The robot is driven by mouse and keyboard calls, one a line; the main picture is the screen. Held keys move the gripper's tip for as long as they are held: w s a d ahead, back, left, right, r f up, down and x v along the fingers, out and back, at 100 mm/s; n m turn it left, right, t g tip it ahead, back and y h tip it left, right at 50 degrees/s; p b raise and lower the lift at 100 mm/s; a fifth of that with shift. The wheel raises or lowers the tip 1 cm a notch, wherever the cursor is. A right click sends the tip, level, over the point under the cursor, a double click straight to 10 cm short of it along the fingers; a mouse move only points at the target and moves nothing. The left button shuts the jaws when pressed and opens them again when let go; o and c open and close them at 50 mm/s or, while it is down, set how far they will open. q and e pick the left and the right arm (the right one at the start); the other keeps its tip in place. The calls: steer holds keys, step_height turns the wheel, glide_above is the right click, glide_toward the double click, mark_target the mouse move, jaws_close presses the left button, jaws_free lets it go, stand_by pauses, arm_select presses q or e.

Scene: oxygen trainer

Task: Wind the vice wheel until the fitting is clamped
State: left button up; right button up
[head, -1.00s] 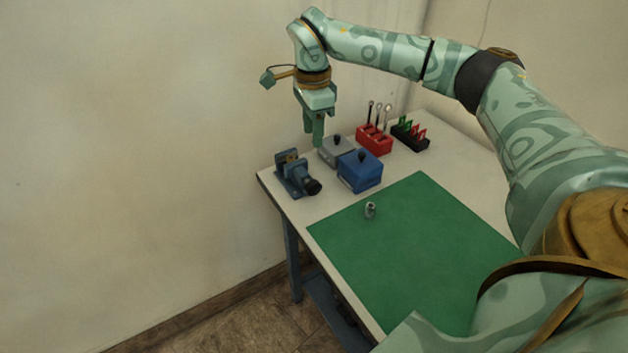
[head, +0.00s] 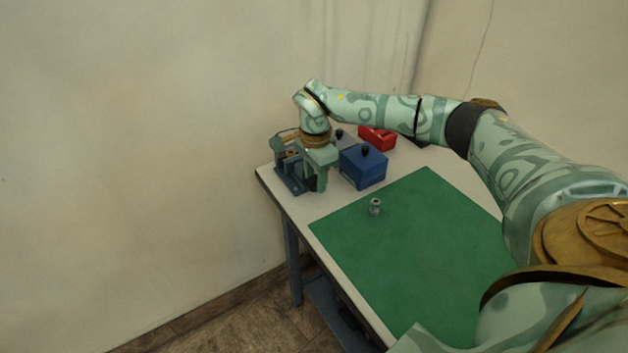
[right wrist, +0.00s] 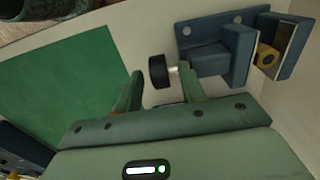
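The blue vice (head: 284,176) stands at the table's left corner; my right arm partly covers it in the head view. In the right wrist view the vice (right wrist: 240,45) has a black wheel (right wrist: 158,71) on a light shaft. A brass-coloured fitting (right wrist: 267,55) sits between its jaws; a gap seems to show beside it, but I cannot tell how tightly it is held. My right gripper (right wrist: 161,87) is open, pointing down at the wheel, with a finger on each side of the wheel and shaft. My left gripper is out of view.
A blue box with a black knob (head: 362,168) stands close right of the vice. A red rack (head: 377,138) is behind it. A small metal piece (head: 375,206) stands on the green mat (head: 420,255), which is otherwise clear. A wall is close behind the table.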

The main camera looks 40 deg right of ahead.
steer(key=shift+f, duration=0.35)
jaws_close()
steer(key=shift+d+y, duration=0.1)
steer(key=shift+y, duration=0.2)
